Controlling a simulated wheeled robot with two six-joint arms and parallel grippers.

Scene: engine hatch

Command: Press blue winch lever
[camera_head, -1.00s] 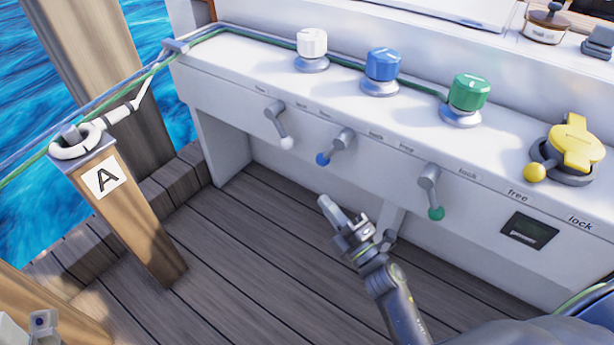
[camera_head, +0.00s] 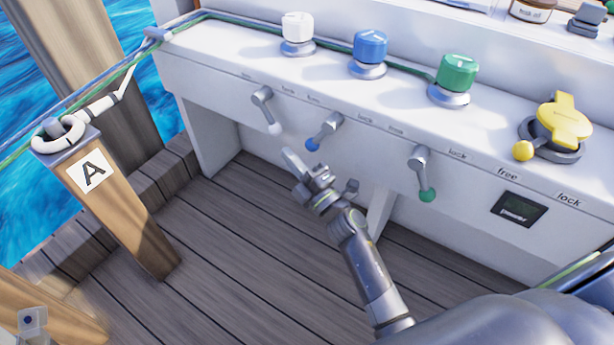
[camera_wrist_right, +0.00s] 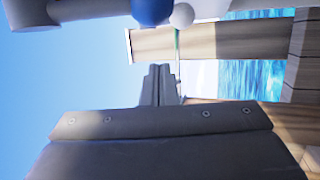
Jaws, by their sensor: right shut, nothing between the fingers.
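The blue winch lever (camera_head: 325,131) is a grey handle with a blue ball tip on the front of the white console (camera_head: 215,95). It slants down to the left, below the blue winch (camera_head: 369,52). My right gripper (camera_head: 287,155) is shut and empty, just below and left of the blue ball, apart from it as far as I can tell. In the right wrist view the blue ball (camera_wrist_right: 152,11) is at the top, beyond the shut fingers (camera_wrist_right: 157,84), with a white ball beside it. My left gripper is not in view.
The white-tipped lever (camera_head: 266,110) is to the left and the green-tipped lever (camera_head: 422,175) to the right. A wooden post marked A (camera_head: 115,200) stands at the left. A yellow handle (camera_head: 562,122) sits at the right. The plank floor (camera_head: 235,240) is clear.

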